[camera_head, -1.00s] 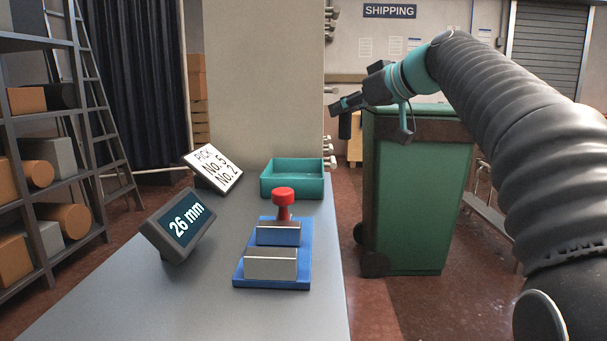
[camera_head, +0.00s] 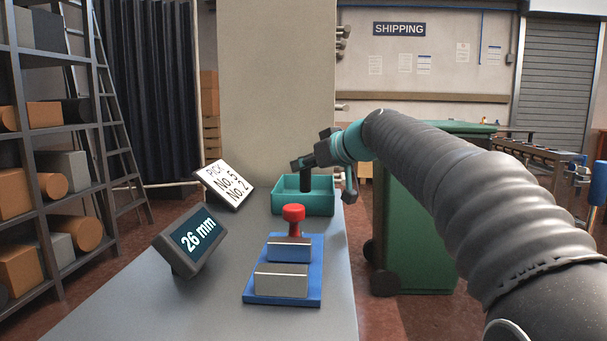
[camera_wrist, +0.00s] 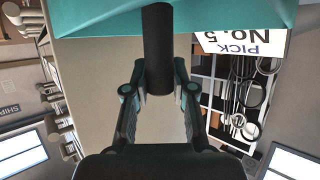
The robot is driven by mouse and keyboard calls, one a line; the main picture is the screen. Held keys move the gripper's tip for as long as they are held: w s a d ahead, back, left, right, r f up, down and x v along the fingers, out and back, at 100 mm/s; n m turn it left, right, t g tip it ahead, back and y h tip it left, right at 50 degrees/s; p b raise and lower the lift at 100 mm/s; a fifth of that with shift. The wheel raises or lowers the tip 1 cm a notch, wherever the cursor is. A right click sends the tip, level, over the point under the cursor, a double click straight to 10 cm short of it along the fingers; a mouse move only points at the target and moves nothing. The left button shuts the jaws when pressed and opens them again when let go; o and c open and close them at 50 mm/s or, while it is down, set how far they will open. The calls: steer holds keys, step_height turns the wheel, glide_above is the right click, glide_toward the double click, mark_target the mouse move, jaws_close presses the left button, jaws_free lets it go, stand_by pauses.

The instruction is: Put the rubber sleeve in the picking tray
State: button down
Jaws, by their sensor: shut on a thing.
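The rubber sleeve (camera_head: 306,182) is a dark, slim upright cylinder. My gripper (camera_head: 306,167) is shut on its upper part. The picking tray (camera_head: 304,205) is a teal open box at the far end of the grey table. In the head view the sleeve's lower end overlaps the tray's opening; I cannot tell whether it is above or inside the rim. In the wrist view both fingers (camera_wrist: 159,88) grip the black sleeve (camera_wrist: 157,45), which crosses in front of the teal tray (camera_wrist: 90,18).
A tilted pick sign (camera_head: 225,186) stands left of the tray. A 26 mm display (camera_head: 190,240) and a blue fixture (camera_head: 284,297) with a red knob (camera_head: 293,212) stand nearer on the table. A green bin (camera_head: 418,240) stands right of the table.

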steer(key=shift+f, duration=0.9)
steer(key=shift+f+b, duration=0.2)
steer(key=shift+b, duration=0.1)
steer(key=c, duration=1)
jaws_free()
steer(key=shift+o, duration=0.2)
steer(key=shift+r, duration=0.15)
steer(key=shift+s+d+r+p, duration=0.1)
steer(key=shift+r+p, duration=0.05)
steer(key=shift+p, duration=0.15)
steer(key=b+v, duration=0.1)
steer(key=v, duration=1)
steer(key=shift+s+d, duration=0.25)
steer(key=shift+s, duration=0.05)
